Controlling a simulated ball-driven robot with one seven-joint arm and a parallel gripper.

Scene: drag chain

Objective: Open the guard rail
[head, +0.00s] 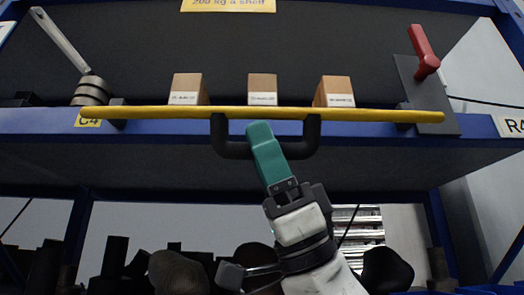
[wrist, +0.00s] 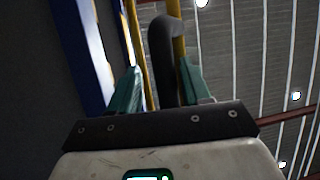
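The guard rail (head: 170,113) is a yellow bar lying level across the front of the blue shelf. A black U-shaped handle (head: 315,135) hangs from its middle; the handle (wrist: 167,60) also shows in the wrist view. The rail's right end lies in front of a grey plate (head: 412,85) carrying a red lever (head: 421,48), which points up. My gripper (head: 258,128), with teal fingers, is at the middle of the handle and hides part of its crossbar. In the wrist view, the fingers are spread with the handle between them. A gap shows at the left finger; right-finger contact is unclear.
Three cardboard boxes (head: 262,88) stand on the shelf behind the rail. A coiled round part (head: 90,91) with a grey bar sits at the rail's left end. The blue shelf beam (head: 60,127) runs behind the rail. Dark objects fill the space below.

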